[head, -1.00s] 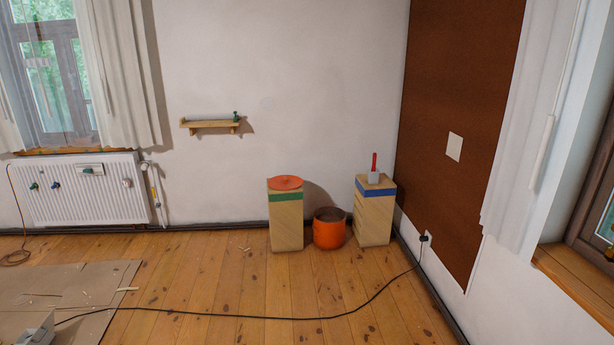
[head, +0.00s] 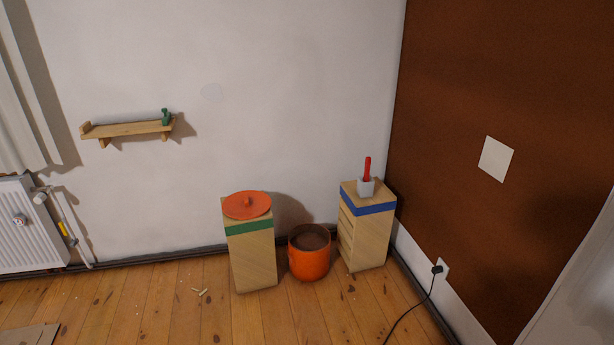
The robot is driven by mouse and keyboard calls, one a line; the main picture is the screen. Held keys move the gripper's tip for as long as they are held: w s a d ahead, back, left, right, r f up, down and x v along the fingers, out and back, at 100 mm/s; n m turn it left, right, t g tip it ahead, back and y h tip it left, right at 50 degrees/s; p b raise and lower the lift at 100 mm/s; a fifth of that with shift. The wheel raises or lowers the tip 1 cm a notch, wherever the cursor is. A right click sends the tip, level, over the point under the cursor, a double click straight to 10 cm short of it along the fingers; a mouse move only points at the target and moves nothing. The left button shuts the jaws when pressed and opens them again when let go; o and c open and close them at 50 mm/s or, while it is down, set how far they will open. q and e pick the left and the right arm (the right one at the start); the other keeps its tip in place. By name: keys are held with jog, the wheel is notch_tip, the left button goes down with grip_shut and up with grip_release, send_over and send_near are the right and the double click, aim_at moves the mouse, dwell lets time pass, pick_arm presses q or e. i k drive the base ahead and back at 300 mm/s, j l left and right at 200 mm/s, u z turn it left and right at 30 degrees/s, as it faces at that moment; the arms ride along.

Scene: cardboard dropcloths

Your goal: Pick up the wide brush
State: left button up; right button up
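A brush-like tool with a red handle (head: 367,168) stands upright in or on a small light grey block or cup (head: 366,187). I cannot tell whether the grey part is a holder or the brush's own head. It is on top of the wooden stand with a blue band (head: 368,225), in the corner by the brown wall panel. Neither of my grippers is in the head view.
A wooden stand with a green band (head: 252,255) carries an orange lid (head: 247,205). An orange pot (head: 309,254) stands on the floor between the stands. A black cable (head: 410,312) runs to a wall socket. A shelf (head: 128,129) holds a green bottle (head: 166,117).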

aim_at(366, 178)
jog(key=i+j+z, duration=0.3)
jog(key=i, duration=0.15)
jog(key=i+j+z, duration=0.3)
jog(key=i, duration=0.2)
jog(key=i+j, duration=0.1)
jog(key=i, duration=0.5)
jog(key=i+j, duration=0.15)
jog(key=i, duration=0.5)
jog(key=i+j+z, duration=0.1)
jog(key=i, duration=0.5)
